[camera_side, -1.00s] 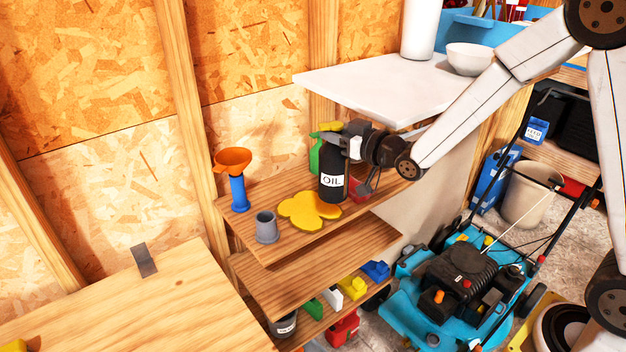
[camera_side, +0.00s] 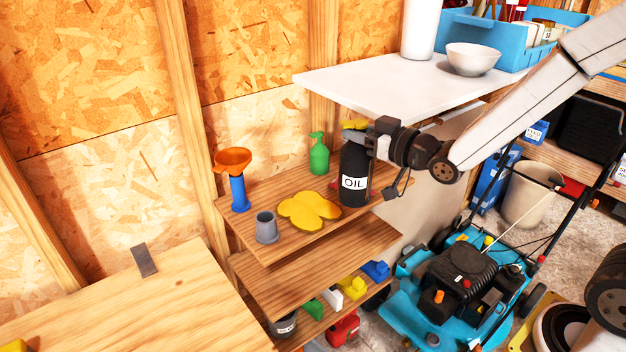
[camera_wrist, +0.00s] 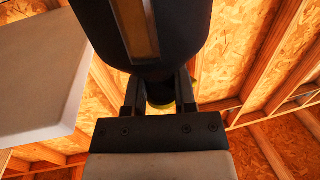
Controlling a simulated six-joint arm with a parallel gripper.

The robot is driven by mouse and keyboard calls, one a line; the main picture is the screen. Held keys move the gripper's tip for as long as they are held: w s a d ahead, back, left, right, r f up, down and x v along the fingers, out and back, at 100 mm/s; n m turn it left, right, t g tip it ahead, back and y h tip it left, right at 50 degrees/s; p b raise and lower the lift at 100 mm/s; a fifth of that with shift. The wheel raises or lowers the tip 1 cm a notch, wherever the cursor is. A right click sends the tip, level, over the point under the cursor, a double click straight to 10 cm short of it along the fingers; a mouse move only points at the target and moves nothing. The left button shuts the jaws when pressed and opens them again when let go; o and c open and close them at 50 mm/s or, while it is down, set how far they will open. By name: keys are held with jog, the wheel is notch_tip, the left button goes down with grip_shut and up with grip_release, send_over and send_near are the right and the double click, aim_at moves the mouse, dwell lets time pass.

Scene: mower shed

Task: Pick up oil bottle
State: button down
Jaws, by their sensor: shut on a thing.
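The oil bottle (camera_side: 355,172) is black with a white "OIL" label and a yellow top. In the side view it is upright at the right end of the upper wooden shelf. I cannot tell whether its base touches the shelf. My gripper (camera_side: 362,138) reaches in from the right and is shut on the bottle's upper part. In the wrist view the dark bottle (camera_wrist: 143,35) fills the top middle, between the fingers of my gripper (camera_wrist: 158,92).
A yellow flower-shaped piece (camera_side: 308,211), grey cup (camera_side: 266,227), orange-and-blue funnel (camera_side: 236,180) and green spray bottle (camera_side: 319,155) stand on the shelf. A white shelf (camera_side: 395,85) overhangs above. A blue mower (camera_side: 455,285) stands below right.

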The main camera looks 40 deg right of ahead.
jog(key=shift+s+r, duration=0.35)
jog(key=shift+s, duration=0.3)
jog(key=shift+s+r, duration=0.1)
jog(key=shift+s, duration=0.1)
